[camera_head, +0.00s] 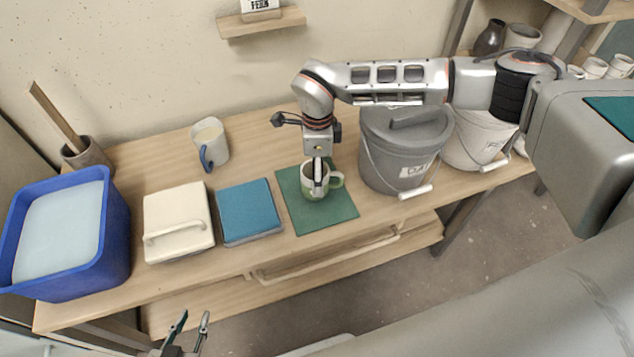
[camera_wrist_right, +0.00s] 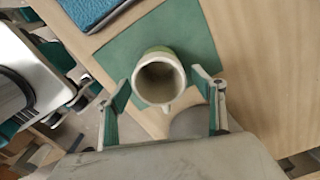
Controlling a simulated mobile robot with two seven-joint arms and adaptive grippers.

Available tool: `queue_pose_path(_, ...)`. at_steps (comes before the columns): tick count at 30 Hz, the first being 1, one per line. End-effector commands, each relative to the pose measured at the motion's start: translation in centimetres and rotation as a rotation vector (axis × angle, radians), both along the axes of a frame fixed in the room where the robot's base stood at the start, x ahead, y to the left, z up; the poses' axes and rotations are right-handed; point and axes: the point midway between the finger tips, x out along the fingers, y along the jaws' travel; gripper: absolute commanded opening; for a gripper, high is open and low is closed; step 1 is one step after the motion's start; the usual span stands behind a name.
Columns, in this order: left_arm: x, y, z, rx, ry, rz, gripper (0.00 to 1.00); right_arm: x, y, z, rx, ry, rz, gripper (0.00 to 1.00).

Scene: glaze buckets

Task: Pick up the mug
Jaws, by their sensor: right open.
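A cream and green mug (camera_head: 308,187) stands upright on a dark green mat (camera_head: 339,211), its handle on the right side. My right gripper (camera_head: 317,178) points down over the mug, and a dark finger overlaps its opening in the head view. In the right wrist view the mug (camera_wrist_right: 160,78) shows its empty inside, between the two spread fingertips of the right gripper (camera_wrist_right: 164,88). The fingers look apart from its wall; their exact height against the rim is hard to tell. My left gripper (camera_head: 192,322) is open and empty in front of the table, at the bottom.
A white mug with a blue handle (camera_head: 209,146) stands behind. Left of the mat are a blue sponge-like block (camera_head: 248,211), a cream lidded box (camera_head: 178,222) and a blue tub (camera_head: 119,240). A grey bucket (camera_head: 403,150) stands close on the right, beside a white bucket (camera_head: 472,138).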

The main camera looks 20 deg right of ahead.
Motion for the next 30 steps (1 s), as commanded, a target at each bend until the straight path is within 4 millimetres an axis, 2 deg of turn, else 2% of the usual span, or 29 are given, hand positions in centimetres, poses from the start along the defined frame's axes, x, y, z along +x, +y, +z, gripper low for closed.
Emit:
queue_pose_path(2,0.1,0.1,0.0,0.001,-0.001,0.000,0.28,0.0,0.1,-0.5,0.001,-0.001,0.001,0.68)
queue_pose_path(8,0.2,0.1,0.2,0.001,-0.004,0.001,0.28,0.0,0.1,-0.5,0.001,-0.002,0.001,0.68)
queue_pose_path(12,0.2,0.1,0.1,0.001,-0.004,0.001,0.28,0.0,0.1,-0.5,0.001,-0.001,0.001,0.32)
queue_pose_path(14,0.2,0.1,0.1,0.001,-0.004,0.001,0.28,0.0,0.1,-0.5,0.001,-0.001,0.001,0.18)
queue_pose_path(23,0.1,0.1,-0.2,0.002,0.001,0.001,0.28,0.1,0.1,-0.4,0.001,-0.002,0.001,0.18)
queue_pose_path(30,0.2,0.1,0.1,0.001,-0.001,0.002,0.28,0.1,0.0,1.3,0.002,-0.004,0.000,0.18)
